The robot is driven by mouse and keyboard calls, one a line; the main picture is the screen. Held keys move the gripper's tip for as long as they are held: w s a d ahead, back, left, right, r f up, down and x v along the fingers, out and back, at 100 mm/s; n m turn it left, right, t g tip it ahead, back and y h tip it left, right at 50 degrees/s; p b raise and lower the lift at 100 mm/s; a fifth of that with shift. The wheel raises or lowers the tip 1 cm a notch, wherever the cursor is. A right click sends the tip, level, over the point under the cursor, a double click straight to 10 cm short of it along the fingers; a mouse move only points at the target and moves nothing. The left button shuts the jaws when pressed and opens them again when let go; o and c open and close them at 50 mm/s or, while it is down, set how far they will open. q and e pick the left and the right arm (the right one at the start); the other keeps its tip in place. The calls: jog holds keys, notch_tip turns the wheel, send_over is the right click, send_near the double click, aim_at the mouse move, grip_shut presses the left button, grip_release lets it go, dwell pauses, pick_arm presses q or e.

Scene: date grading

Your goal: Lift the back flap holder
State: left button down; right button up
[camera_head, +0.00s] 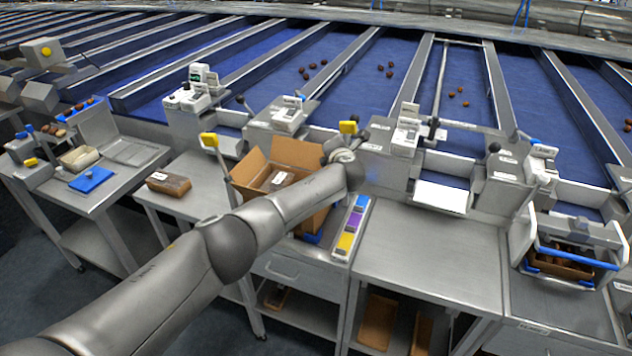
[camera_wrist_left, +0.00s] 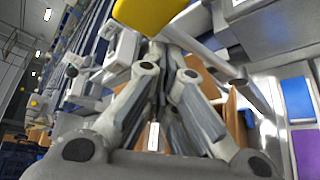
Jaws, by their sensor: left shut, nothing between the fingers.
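An open cardboard box (camera_head: 262,178) with raised flaps sits on the central metal table, a dark item with a white label inside it. A yellow-topped flap holder (camera_head: 348,127) stands at the box's back right, and another yellow-topped holder (camera_head: 208,140) at its left. My left arm reaches across the box's front right. My left gripper (camera_head: 343,148) is shut and empty, just below the back right yellow top. In the left wrist view, the gripper's fingers (camera_wrist_left: 167,48) come together under a large yellow block (camera_wrist_left: 150,12). Whether they touch it, I cannot tell. Cardboard shows behind the fingers.
A strip of blue, purple and yellow blocks (camera_head: 350,228) lies right of the box. A brown package (camera_head: 168,184) lies on the table to the left. The right table (camera_head: 435,255) is bare. Label machines (camera_head: 405,135) line the back before the blue lanes.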

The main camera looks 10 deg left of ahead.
pick_arm(q)
jog(key=shift+d+r+p, duration=0.25)
jog(key=shift+d+p, duration=0.15)
jog(key=shift+d, duration=0.8)
jog(key=shift+s+d, duration=0.15)
jog(key=shift+d, duration=0.2)
jog(key=shift+d, duration=0.1)
